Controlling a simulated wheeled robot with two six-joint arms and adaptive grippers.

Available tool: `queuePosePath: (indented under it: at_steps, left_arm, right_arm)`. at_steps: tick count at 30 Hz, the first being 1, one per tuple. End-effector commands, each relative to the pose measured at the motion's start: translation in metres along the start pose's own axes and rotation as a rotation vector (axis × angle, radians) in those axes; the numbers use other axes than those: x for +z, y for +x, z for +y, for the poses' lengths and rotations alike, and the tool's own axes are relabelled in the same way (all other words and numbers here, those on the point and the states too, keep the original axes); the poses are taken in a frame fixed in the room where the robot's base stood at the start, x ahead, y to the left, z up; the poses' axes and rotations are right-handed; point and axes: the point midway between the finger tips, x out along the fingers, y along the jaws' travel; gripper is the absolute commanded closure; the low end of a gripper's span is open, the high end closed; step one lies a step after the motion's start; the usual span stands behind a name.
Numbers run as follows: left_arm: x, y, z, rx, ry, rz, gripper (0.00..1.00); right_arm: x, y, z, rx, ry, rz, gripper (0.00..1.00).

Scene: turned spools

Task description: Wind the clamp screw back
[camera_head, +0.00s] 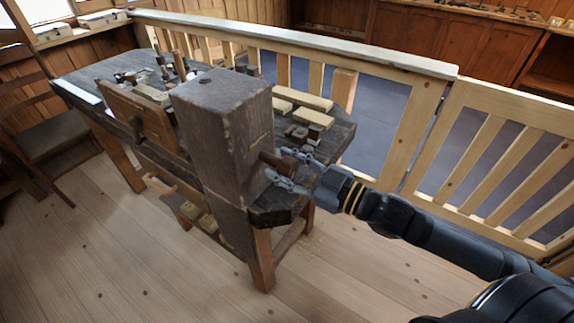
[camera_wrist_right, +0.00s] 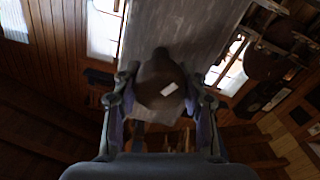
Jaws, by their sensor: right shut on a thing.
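The clamp screw (camera_head: 275,160) is a dark brown round wooden piece that sticks out of the right face of a big grey-brown wooden block (camera_head: 222,125) on the workbench. My right gripper (camera_head: 288,168) has its fingers on either side of the screw's outer end and is shut on it. In the right wrist view the screw's round dark end (camera_wrist_right: 160,82) sits between the two fingers (camera_wrist_right: 158,97), with a small pale patch on it. The block (camera_wrist_right: 170,25) rises behind it. The screw's inner part is hidden in the block. My left gripper is not in view.
The workbench (camera_head: 330,135) carries pale wooden bars (camera_head: 300,98) and small dark pieces behind the block. A wooden railing (camera_head: 300,45) runs behind the bench. A chair (camera_head: 45,135) stands at the left. The floor in front is clear.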

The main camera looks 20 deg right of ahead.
Motion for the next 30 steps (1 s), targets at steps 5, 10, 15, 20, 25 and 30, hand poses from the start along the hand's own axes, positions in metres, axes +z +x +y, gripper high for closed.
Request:
queuePosePath:
  at_steps: [5, 10, 15, 20, 25, 30]
  left_arm:
    - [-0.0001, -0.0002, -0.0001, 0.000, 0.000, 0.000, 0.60]
    - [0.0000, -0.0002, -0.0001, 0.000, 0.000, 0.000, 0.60]
    - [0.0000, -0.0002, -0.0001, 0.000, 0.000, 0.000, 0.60]
    - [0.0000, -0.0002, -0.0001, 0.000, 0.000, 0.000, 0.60]
    - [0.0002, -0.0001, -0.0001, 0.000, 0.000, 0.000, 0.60]
    - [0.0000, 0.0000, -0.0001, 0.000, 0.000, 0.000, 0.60]
  right_arm:
    - [-0.0015, 0.0003, 0.0005, 0.001, -0.047, 0.003, 0.89]
    - [-0.0013, 0.0003, 0.0006, 0.001, -0.063, 0.003, 0.89]
    - [-0.0012, 0.0003, 0.0007, 0.001, -0.065, 0.002, 0.89]
    - [-0.0010, 0.0003, 0.0007, 0.001, -0.064, 0.002, 0.89]
    - [-0.0006, 0.0002, 0.0006, 0.001, -0.063, 0.001, 0.39]
    - [-0.0001, 0.0001, 0.0004, 0.001, -0.062, 0.000, 0.34]
